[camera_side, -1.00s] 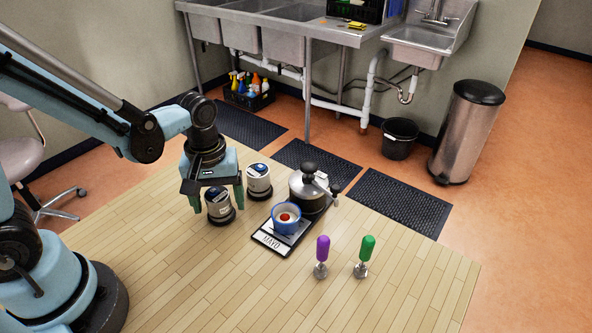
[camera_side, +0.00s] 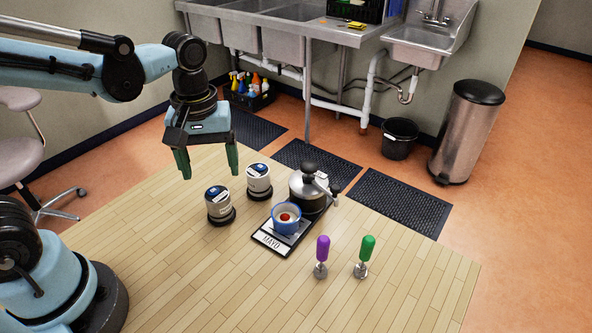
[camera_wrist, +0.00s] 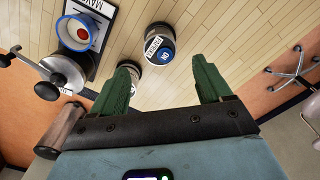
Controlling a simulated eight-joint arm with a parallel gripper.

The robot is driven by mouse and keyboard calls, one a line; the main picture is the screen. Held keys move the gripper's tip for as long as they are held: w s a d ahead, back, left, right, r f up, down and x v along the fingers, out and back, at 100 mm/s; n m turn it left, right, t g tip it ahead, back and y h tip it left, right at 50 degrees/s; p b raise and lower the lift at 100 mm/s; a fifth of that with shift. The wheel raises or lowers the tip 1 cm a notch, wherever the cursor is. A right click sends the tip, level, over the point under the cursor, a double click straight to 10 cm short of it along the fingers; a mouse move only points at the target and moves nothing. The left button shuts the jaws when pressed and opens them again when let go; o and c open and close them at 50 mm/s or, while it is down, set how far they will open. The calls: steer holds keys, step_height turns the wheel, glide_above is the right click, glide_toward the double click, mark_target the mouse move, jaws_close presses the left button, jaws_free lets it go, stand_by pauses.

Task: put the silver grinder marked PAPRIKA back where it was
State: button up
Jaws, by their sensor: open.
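Two silver grinders with dark bases stand upright on the wooden top. The front one (camera_side: 219,204) also shows in the wrist view (camera_wrist: 159,46), where its small label seems to read PAPRIKA. The back one (camera_side: 259,181) stands just behind it to the right, apart from it; in the wrist view it (camera_wrist: 133,72) is partly hidden by a finger. My gripper (camera_side: 207,164) is open and empty, raised above and slightly left of the front grinder, clear of both. Its green fingers (camera_wrist: 164,70) point down in the side view.
A black board marked MAYO (camera_side: 270,240) carries a blue-rimmed cup (camera_side: 287,226). A crank-handled pot (camera_side: 305,192) stands behind it. A purple-handled tool (camera_side: 323,248) and a green-handled tool (camera_side: 367,248) stand at right. The front and left of the wooden top are clear.

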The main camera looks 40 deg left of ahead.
mark_target(207, 191)
steer(key=r+m+t, duration=0.1)
steer(key=m+t, duration=0.1)
steer(key=m, duration=0.1)
steer(key=a+m+t, duration=0.1)
steer(key=m+t, duration=0.1)
steer(key=m, duration=0.1)
steer(key=a+r+m+t, duration=0.1)
steer(key=m+t, duration=0.2)
steer(key=shift+s+a+r, duration=0.2)
steer(key=shift+s+r, duration=0.05)
steer(key=shift+r, duration=0.1)
